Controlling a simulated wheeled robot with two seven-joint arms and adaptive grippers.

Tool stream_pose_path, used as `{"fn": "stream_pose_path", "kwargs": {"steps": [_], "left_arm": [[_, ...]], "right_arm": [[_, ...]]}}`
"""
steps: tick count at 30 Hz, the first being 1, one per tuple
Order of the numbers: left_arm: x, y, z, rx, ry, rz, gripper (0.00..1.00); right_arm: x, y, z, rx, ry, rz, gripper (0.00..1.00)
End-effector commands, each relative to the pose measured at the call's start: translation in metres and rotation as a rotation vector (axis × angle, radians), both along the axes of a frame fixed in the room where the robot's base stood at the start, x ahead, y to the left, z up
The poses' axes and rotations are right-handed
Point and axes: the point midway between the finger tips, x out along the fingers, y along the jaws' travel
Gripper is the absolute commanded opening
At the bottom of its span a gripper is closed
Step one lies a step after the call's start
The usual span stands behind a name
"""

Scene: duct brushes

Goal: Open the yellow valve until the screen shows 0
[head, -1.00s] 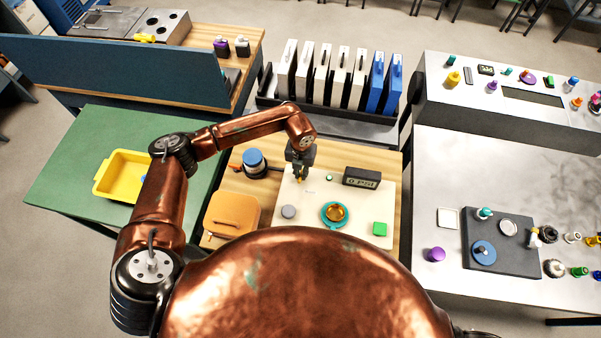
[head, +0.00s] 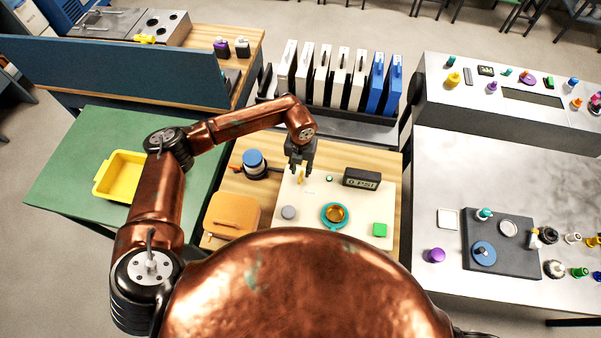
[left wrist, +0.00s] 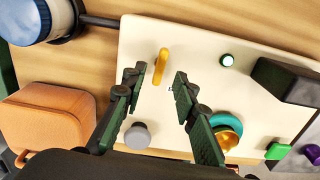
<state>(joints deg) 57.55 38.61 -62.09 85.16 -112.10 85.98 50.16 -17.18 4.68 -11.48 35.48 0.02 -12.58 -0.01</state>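The yellow valve (left wrist: 161,67) is a narrow lever handle on a cream panel (left wrist: 200,45). It also shows in the head view (head: 301,176), partly behind my gripper. My left gripper (left wrist: 160,80) is open, its two dark fingers apart on either side of the valve's near end, with nothing held; in the head view it hangs over the valve (head: 301,169). The screen (head: 361,178) is a dark box at the panel's back right. Its small characters look like "0 PSI". In the left wrist view its face is hidden. My right gripper is not in view.
A small green light (head: 329,179) sits between valve and screen. A grey knob (head: 288,212), a teal-and-amber dial (head: 335,215) and a green block (head: 379,229) are on the same panel. An orange box (head: 232,214) and a blue-topped cylinder (head: 254,162) stand left of it.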

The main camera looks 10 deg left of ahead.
Motion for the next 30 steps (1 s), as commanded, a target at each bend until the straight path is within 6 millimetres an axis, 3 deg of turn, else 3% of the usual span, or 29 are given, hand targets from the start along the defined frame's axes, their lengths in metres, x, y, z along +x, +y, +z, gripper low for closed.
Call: {"fn": "stream_pose_path", "kwargs": {"steps": [6, 12, 30], "left_arm": [[0.001, 0.0, 0.048, 0.0, -0.004, -0.001, 0.27], [0.001, 0.0, 0.075, -0.001, -0.002, 0.001, 0.27], [0.0, 0.0, 0.084, 0.0, -0.001, 0.001, 0.27]], "right_arm": [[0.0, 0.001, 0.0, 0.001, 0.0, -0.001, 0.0], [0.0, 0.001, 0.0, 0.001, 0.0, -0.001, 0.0], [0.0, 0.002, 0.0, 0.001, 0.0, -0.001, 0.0]]}}
